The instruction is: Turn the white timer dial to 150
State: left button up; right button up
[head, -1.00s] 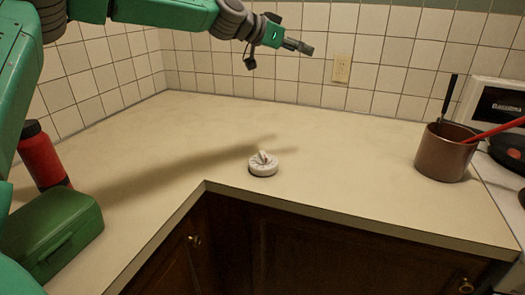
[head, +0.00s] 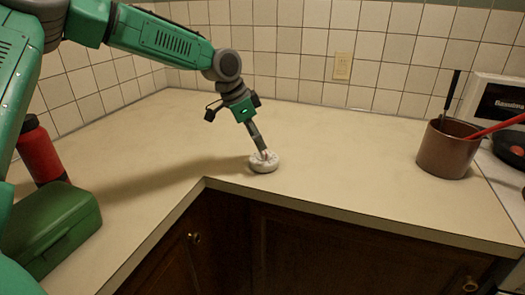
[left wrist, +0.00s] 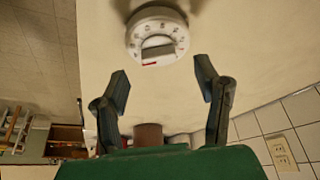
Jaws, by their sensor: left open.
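The white timer dial (head: 264,164) sits on the counter near its inner corner. In the left wrist view the timer (left wrist: 157,36) shows at the top, with numbers around its face, a raised grip bar in the middle and a red mark near its lower left edge. The numbers are too small to read. My left gripper (head: 262,152) points down at the timer, its tips over the knob in the head view. In the left wrist view its fingers (left wrist: 160,78) are open with nothing between them, and the timer lies beyond the tips. Contact cannot be told. My right gripper is not seen.
A brown pot (head: 446,150) with utensils stands at the right beside the stove. A green box (head: 50,228) and a red bottle (head: 39,153) stand at the left. The counter (head: 340,150) around the timer is clear. An outlet (head: 343,66) is on the tiled wall.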

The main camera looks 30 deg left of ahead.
aim_at(264, 154)
pick_arm(q)
jog(key=x, duration=0.4)
jog(key=c, duration=1.2)
jog(key=shift+o, duration=0.2)
jog(key=shift+r+n+p, duration=0.2)
jog(key=shift+n+p, duration=0.3)
jog(key=shift+p, duration=0.6)
jog(key=shift+f+n+y, duration=0.2)
jog(key=shift+n+y, duration=0.1)
jog(key=shift+n, duration=0.2)
